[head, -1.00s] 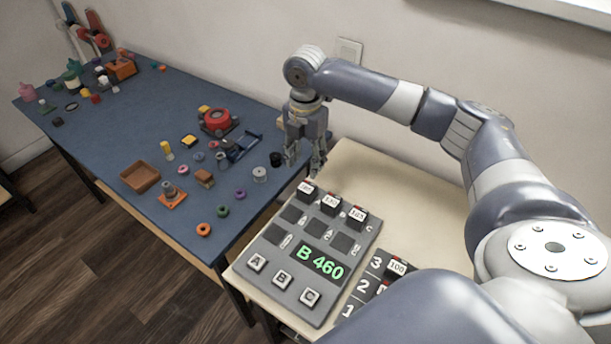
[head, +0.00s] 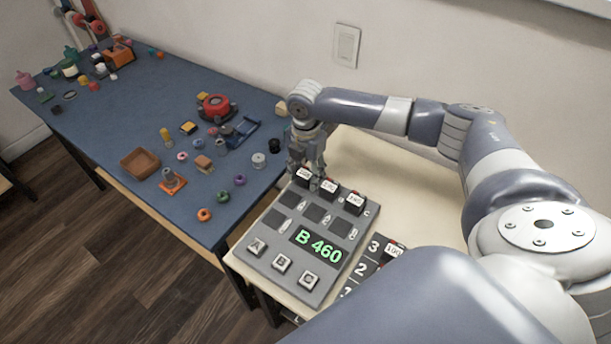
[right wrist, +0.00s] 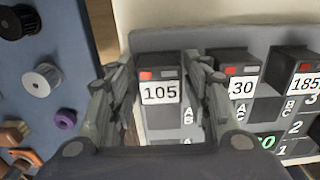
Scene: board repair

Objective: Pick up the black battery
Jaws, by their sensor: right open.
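A black battery labelled 105 (right wrist: 159,94) with a red mark stands in the back row of the grey board (head: 273,235). In the head view it (head: 304,176) is partly covered by my right gripper (head: 306,170). In the right wrist view my right gripper (right wrist: 161,75) is open, with one finger on each side of this battery; I cannot tell whether they touch it. Two similar black batteries stand beside it, one reading 30 (right wrist: 240,85) with its label partly hidden, the other 185 (right wrist: 300,82). My left gripper is not in view.
Another dark panel (head: 362,268) with a labelled block (head: 393,250) lies to the right. The blue table (head: 115,130) holds many small parts. A wall is behind.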

